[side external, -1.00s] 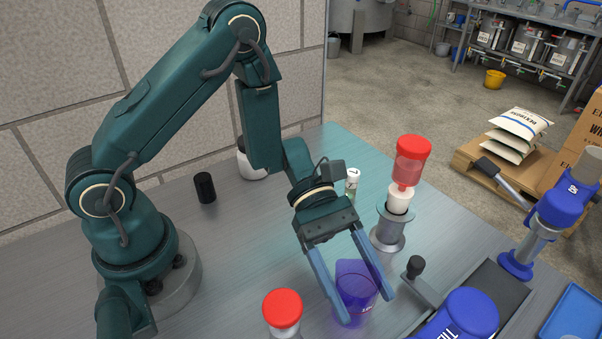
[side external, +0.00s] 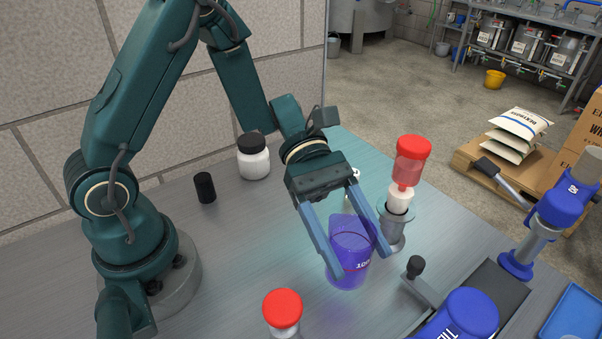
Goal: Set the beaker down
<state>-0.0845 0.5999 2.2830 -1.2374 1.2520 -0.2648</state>
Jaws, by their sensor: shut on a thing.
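A metal stand (side external: 392,236) holding a red-capped airlock (side external: 412,160) is close at the right of the beaker. A red-lidded jar (side external: 282,308) is in front. A blue-capped device (side external: 465,315) is front right. A white jar (side external: 254,163) and black cylinder (side external: 205,188) stand behind left.

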